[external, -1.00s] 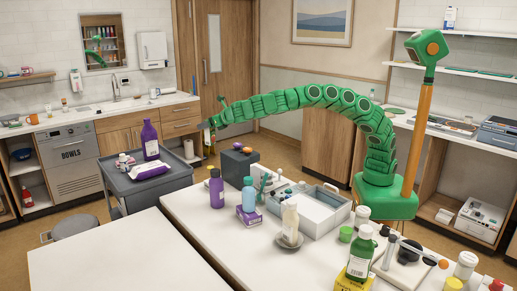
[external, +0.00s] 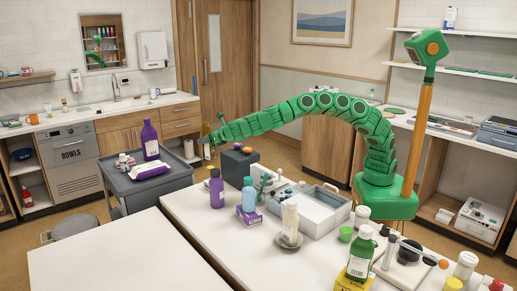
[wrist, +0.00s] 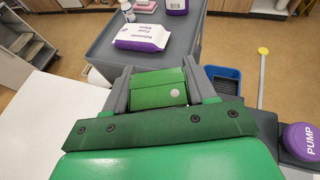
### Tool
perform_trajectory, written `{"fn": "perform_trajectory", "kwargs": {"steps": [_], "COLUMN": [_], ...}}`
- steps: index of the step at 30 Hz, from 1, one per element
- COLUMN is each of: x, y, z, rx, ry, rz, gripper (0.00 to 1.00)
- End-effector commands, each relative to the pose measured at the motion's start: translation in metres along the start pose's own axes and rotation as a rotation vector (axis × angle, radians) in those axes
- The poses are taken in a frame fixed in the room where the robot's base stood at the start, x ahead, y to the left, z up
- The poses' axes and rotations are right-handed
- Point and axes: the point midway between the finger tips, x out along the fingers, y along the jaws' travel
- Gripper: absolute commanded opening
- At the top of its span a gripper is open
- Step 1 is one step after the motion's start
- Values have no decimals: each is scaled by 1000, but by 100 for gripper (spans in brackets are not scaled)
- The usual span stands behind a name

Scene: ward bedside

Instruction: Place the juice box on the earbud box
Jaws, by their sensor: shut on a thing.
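My gripper (external: 208,150) is at the far end of the green arm, near the gap between the grey cart and the white tables. In the wrist view my gripper (wrist: 160,86) has its two grey fingers shut on a green box, the juice box (wrist: 158,88), with a pale round spot on it. The juice box is too small to make out clearly in the external view. I cannot identify the earbud box with certainty; a purple box (external: 246,217) lies by the blue bottle on the table.
The grey cart (wrist: 185,25) holds a purple-and-white wipes pack (wrist: 143,38) and bottles. The front-left white table (external: 120,255) is bare.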

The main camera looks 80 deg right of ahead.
Motion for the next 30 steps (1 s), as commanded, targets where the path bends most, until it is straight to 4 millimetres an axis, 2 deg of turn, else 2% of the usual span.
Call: {"fn": "perform_trajectory", "kwargs": {"steps": [1, 7, 15, 23, 30], "x": [4, 12, 28, 34, 45], "y": [0, 0, 0, 0, 1], "z": [-9, -29, -69, -83, -110], "rx": [-3, -2, -2, -1, -3], "ry": [1, -1, 1, 0, 0], "rz": [-1, 0, 0, 0, 1], "gripper": [18, 18, 18, 18, 18]}}
